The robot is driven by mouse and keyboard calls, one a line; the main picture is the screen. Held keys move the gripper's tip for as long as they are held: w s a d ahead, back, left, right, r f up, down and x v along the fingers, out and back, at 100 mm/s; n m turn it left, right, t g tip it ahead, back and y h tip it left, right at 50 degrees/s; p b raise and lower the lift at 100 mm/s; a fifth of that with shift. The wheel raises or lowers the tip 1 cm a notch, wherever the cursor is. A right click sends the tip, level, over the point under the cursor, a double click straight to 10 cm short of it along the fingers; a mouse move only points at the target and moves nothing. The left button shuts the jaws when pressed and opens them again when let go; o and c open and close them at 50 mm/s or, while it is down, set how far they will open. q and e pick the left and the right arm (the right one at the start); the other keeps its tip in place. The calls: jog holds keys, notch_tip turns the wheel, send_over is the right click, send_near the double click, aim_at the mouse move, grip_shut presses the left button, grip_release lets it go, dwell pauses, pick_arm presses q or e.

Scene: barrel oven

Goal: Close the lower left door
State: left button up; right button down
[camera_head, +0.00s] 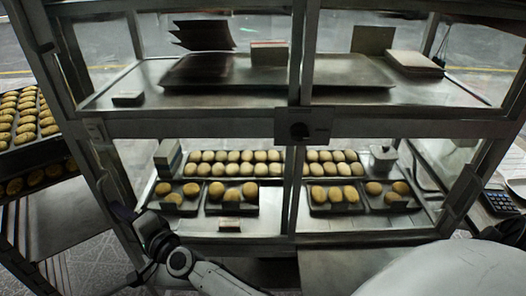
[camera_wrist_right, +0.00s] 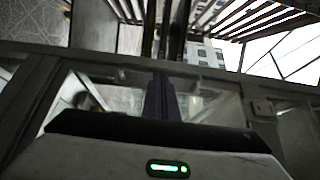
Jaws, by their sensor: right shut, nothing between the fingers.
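The display oven cabinet (camera_head: 300,126) fills the middle of the head view. Its lower left compartment (camera_head: 200,150) shows through a framed opening, with trays of buns behind. I cannot tell how far its lower left door stands from the frame. My right gripper (camera_head: 122,212) is at the lower left corner of this compartment, close to the left post; contact cannot be judged. In the right wrist view its fingers (camera_wrist_right: 160,97) are together and empty, in front of a metal frame (camera_wrist_right: 215,72) with glassy panes. My left gripper is not in view.
A rack with trays of cookies (camera_head: 30,122) stands at the left. The upper shelf holds a tray (camera_head: 345,72) and small boxes. A calculator (camera_head: 500,202) lies on a surface at the right. Tiled floor (camera_head: 95,262) shows at the lower left.

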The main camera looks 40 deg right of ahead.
jog(key=shift+w+r, duration=0.15)
jog(key=shift+r, duration=0.15)
jog(key=shift+d, duration=0.1)
jog(key=w+d+p+v, duration=0.1)
jog(key=d+v, duration=0.1)
jog(key=v, duration=1.1)
jog(key=s+d+f+n+g+h, duration=0.1)
jog(key=s+f+n+g, duration=0.3)
jog(key=s+f+n, duration=0.4)
jog(key=s+d+f+n+g+h, duration=0.1)
jog(key=s+d+f+n+g, duration=0.3)
jog(key=s+f+n, duration=0.4)
jog(key=s+f, duration=0.5)
jog(key=s, duration=0.5)
jog(key=shift+s+f+n+g, duration=0.25)
jog(key=shift+f+n+g, duration=0.05)
jog(key=shift+n+g, duration=0.1)
